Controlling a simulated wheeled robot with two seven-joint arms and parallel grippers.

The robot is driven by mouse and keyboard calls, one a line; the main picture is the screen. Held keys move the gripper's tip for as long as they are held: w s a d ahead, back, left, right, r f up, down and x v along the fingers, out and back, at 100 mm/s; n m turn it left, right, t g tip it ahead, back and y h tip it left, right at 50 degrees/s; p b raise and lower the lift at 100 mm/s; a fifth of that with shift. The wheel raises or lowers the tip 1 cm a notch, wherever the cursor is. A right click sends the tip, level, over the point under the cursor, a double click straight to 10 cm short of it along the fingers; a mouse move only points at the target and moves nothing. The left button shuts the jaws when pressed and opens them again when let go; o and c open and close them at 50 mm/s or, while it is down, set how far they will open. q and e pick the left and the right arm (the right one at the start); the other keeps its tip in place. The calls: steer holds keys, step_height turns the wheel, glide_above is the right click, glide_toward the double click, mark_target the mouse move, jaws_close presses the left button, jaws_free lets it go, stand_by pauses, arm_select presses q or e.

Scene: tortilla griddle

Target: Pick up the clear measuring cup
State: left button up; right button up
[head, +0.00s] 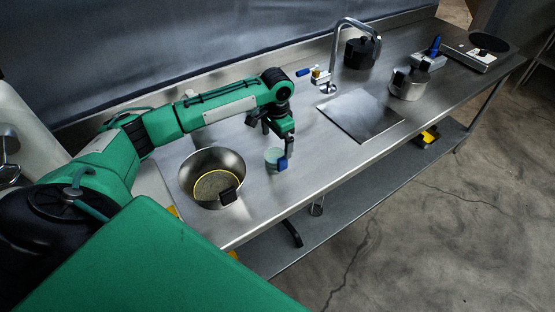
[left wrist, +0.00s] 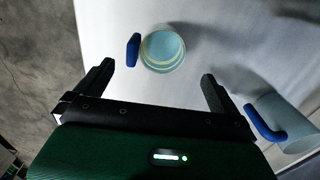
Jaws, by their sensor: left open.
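The clear measuring cup (head: 271,155), with a blue handle, stands on the steel counter to the right of the bowl. My left gripper (head: 278,131) is just above it, pointing down. In the left wrist view the clear cup (left wrist: 165,48) is seen from above, with its blue handle on the left. The open, empty fingers of my left gripper (left wrist: 157,72) are on either side, short of the cup. A second pale, clear-looking vessel (left wrist: 285,118) with a blue handle is at the right edge, partly cut off. My right gripper is not in view.
A steel bowl (head: 192,173) with a yellow-rimmed thing inside stands left of the cup. A faucet (head: 333,60), sink cover (head: 362,114), black pot (head: 362,52) and steel pot (head: 408,84) are to the right. The counter between cup and sink is clear.

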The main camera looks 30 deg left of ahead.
mark_target(276, 158)
arm_select(q)
step_height(276, 158, down, 3)
steer(key=shift+w+a+f, duration=0.15)
steer(key=shift+f+p, duration=0.15)
steer(key=shift+p, duration=0.25)
steer(key=f, duration=0.1)
steer(key=f+p, duration=0.1)
steer(key=f, duration=0.1)
steer(key=s+f+p, duration=0.1)
steer(key=shift+d+f, duration=0.15)
steer(key=shift+d, duration=0.15)
steer(key=shift+f, duration=0.25)
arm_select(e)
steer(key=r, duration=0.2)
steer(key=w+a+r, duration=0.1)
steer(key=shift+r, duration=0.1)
arm_select(q)
steer(key=shift+c, duration=0.9)
steer(key=c, duration=1)
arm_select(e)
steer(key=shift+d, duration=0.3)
